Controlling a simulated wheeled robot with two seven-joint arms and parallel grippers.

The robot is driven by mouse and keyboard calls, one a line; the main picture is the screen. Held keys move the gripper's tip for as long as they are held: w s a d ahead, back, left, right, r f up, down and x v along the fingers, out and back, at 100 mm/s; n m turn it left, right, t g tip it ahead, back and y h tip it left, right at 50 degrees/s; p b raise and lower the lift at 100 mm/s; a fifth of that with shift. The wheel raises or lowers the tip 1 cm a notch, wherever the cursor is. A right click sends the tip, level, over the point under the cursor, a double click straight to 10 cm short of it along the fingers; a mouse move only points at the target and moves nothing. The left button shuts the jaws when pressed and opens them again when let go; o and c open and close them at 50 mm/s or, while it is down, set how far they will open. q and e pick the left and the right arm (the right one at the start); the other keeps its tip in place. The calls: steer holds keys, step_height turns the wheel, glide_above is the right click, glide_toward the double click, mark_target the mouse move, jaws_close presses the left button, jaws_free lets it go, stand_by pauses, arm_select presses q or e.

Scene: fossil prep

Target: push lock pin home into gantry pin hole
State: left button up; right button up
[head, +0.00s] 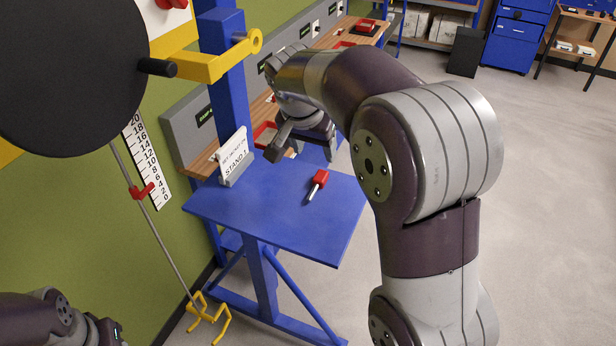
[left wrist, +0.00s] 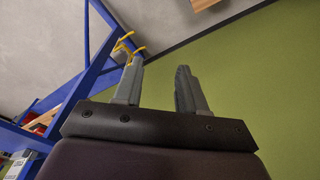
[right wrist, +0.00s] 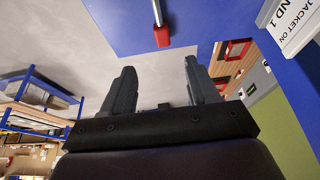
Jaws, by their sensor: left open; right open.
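The lock pin (head: 318,184), with a red handle and pale shaft, lies on the blue stand table (head: 260,222). Its red end also shows in the right wrist view (right wrist: 162,37), beyond the fingertips. My right gripper (head: 303,152) is open and empty, above the table's far side, apart from the pin. A yellow bracket (head: 215,66) on the blue gantry post ends in a ring (head: 255,40); I cannot tell whether this is the pin hole. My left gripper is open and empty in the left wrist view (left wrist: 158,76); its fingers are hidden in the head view.
A white sign (head: 234,157) stands at the table's back left. A big dark disc (head: 70,75) and a thin rod with a yellow hook (head: 205,308) hang at left. A bench with red bins (head: 264,134) runs along the green wall.

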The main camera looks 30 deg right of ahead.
steer(key=b, duration=0.5)
glide_toward(319, 177)
step_height(319, 177, down, 3)
steer(key=shift+r, duration=0.15)
steer(key=d+f, duration=0.1)
steer(key=w+d+f+b, duration=0.1)
steer(key=f, duration=0.1)
steer(key=shift+w+d, duration=0.1)
steer(key=shift+p+x, duration=0.75)
steer(key=shift+x, duration=0.05)
steer(key=shift+w+f, duration=0.1)
steer(key=shift+f, duration=0.3)
jaws_close()
steer(key=shift+r, duration=0.1)
